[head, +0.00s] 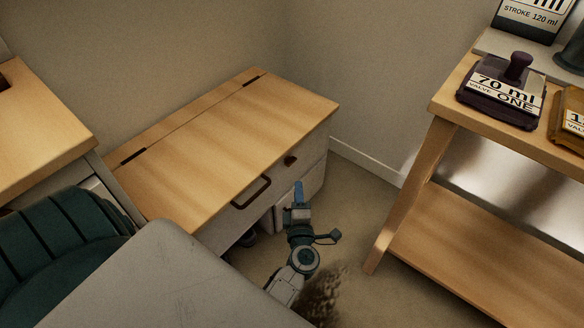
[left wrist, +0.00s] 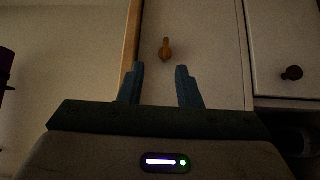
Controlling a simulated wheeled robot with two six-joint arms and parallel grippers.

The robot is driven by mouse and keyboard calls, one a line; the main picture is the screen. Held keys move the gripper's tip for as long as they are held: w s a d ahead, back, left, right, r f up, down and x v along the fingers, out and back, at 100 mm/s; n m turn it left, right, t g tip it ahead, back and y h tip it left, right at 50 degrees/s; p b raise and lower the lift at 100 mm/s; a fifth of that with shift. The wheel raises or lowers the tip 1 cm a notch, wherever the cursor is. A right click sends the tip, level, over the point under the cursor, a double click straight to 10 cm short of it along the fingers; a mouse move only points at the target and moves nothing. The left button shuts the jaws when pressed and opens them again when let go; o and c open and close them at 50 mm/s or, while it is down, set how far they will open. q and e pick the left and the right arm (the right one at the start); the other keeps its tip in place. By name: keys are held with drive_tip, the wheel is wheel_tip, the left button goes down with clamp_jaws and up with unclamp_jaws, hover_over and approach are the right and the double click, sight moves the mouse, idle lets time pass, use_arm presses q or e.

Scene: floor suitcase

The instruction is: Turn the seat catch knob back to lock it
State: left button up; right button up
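The wooden-topped bench seat (head: 225,130) stands against the wall with its lid down. A small dark catch knob (head: 290,160) is on its pale front, just below the lid near the right end. In the left wrist view the knob (left wrist: 166,49) looks orange-brown and elongated, its length running along the wooden lid edge (left wrist: 131,40). My left gripper (head: 298,190) is in front of the bench. In the left wrist view its blue fingers (left wrist: 158,86) are apart and empty, with the knob beyond and between them, apparently untouched. My right gripper is not in view.
A dark handle (head: 251,193) is on the bench front, left of the catch knob. A round dark knob (left wrist: 292,73) sits on a neighbouring panel. A wooden shelf unit (head: 440,125) stands at right. A dark green ribbed object (head: 60,245) is at left. Carpet lies between bench and shelf.

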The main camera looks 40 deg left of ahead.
sight(290, 161)
use_arm(q)
drive_tip(key=w+a+n+g+b, duration=0.1)
drive_tip(key=w+a+b, duration=0.1)
drive_tip(key=w+a, duration=0.5)
drive_tip(key=shift+w+a+f+y, duration=0.3)
drive_tip(key=shift+w+f+y, duration=0.1)
clamp_jaws()
